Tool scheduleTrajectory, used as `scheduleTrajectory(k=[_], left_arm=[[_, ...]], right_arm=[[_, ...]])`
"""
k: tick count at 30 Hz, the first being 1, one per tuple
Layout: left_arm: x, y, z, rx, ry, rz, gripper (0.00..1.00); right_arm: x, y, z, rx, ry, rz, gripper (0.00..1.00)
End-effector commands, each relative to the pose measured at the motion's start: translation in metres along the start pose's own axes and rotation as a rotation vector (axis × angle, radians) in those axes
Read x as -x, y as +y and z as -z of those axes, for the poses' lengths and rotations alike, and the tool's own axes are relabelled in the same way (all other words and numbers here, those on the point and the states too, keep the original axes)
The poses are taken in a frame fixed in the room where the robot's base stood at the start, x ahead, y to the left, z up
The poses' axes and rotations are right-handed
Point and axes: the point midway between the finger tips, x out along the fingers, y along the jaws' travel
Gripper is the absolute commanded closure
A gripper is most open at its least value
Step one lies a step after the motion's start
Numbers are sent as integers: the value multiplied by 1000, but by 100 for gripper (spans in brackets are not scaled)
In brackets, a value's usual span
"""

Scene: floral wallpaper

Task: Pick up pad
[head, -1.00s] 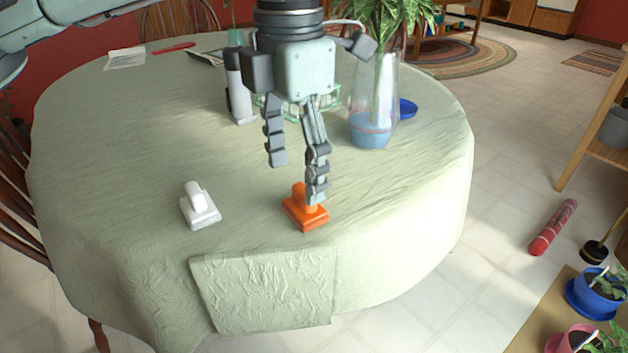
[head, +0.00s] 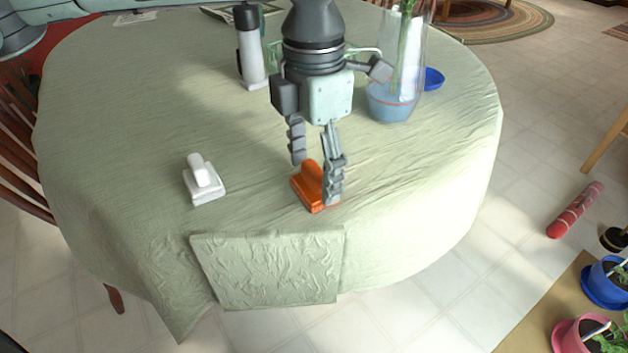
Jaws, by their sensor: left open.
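An orange pad with a raised handle (head: 308,188) lies on the cloth-covered table near its front edge. A similar white pad with a handle (head: 204,184) lies to its left. My left gripper (head: 316,181) points down at the orange pad with its fingers apart. One finger is in front of the pad's right side and hides part of it. The other finger is behind the pad's upper left. I cannot tell whether either finger touches it. My right gripper is not in view.
The green tablecloth (head: 130,130) is clear around both pads. A white bottle (head: 250,60) and a glass vase (head: 393,95) stand behind my gripper. A blue dish (head: 433,78) is beside the vase. A textured flap (head: 270,268) hangs at the front edge.

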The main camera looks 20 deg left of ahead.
Motion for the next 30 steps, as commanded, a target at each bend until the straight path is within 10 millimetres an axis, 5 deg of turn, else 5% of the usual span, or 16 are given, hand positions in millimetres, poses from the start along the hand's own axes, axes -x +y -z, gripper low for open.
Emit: scheduleTrajectory(k=[5, 18, 30], left_arm=[[0, 0, 0, 0, 0, 0, 35], [0, 0, 0, 0, 0, 0, 88], [10, 0, 0, 0, -1, 0, 88]], right_arm=[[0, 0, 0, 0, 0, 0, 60], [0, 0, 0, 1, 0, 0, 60], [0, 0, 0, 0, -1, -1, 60]])
